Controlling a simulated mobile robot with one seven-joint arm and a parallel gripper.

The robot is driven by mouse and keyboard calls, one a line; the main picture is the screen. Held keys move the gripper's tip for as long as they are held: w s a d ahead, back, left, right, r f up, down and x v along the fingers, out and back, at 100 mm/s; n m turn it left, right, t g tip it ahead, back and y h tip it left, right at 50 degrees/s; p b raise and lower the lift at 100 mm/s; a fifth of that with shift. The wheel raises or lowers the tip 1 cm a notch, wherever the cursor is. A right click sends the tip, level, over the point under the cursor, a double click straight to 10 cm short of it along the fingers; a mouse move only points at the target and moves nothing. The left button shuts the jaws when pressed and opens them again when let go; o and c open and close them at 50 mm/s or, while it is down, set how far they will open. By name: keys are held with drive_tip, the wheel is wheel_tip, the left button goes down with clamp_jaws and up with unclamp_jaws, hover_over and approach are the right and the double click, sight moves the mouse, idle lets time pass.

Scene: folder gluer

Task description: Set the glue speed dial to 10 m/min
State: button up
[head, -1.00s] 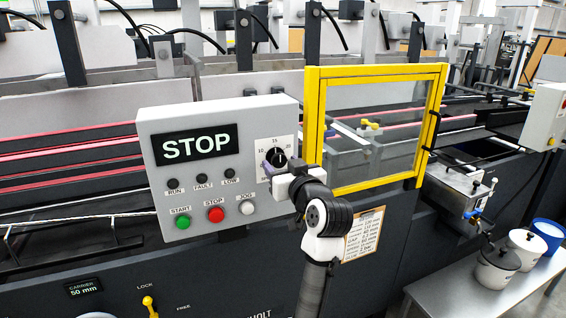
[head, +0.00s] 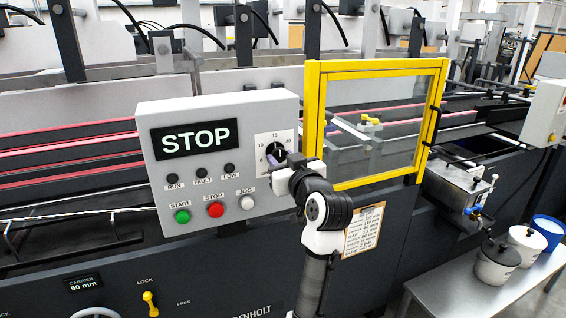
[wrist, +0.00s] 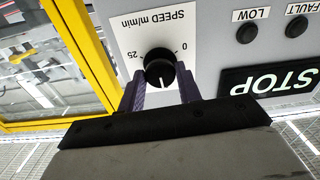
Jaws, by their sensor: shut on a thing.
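The glue speed dial is a black round knob (wrist: 160,68) on a white scale plate marked "SPEED m/min"; it also shows in the head view (head: 274,148). In the wrist view, which is upside down, 0 is at the right and 25 at the left. A pale pointer line on the knob points down in that picture, roughly toward the middle of the scale; the numbers there are hidden. My gripper (wrist: 162,84) has its two purple fingers on either side of the knob, shut on it. In the head view, my gripper (head: 276,160) covers the lower right of the scale.
The grey control box (head: 150,112) shows STOP on its display (head: 196,139). Green START (head: 182,217), red STOP (head: 215,209) and white JOG (head: 247,202) buttons sit left of my gripper. A yellow-framed guard window (head: 314,120) stands close at the right.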

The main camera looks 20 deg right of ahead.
drive_tip(key=n+b, duration=0.4)
drive_tip(key=n, duration=0.1)
drive_tip(key=shift+d+f+n+b, duration=0.1)
drive_tip(key=shift+f+n+b, duration=0.1)
drive_tip(key=shift+n+b, duration=0.15)
drive_tip(key=n+b, duration=0.3)
drive_tip(key=n, duration=0.2)
drive_tip(key=shift+r, duration=0.15)
drive_tip(key=shift+n+b, duration=0.25)
drive_tip(key=shift+b, duration=0.05)
drive_tip(key=o, duration=1)
drive_tip(key=shift+r, duration=0.1)
drive_tip(key=s+b, duration=0.2)
drive_tip(key=s, duration=1.2)
drive_tip(key=shift+d+b, duration=0.2)
drive_tip(key=shift+b, duration=0.1)
drive_tip(key=shift+w, duration=0.1)
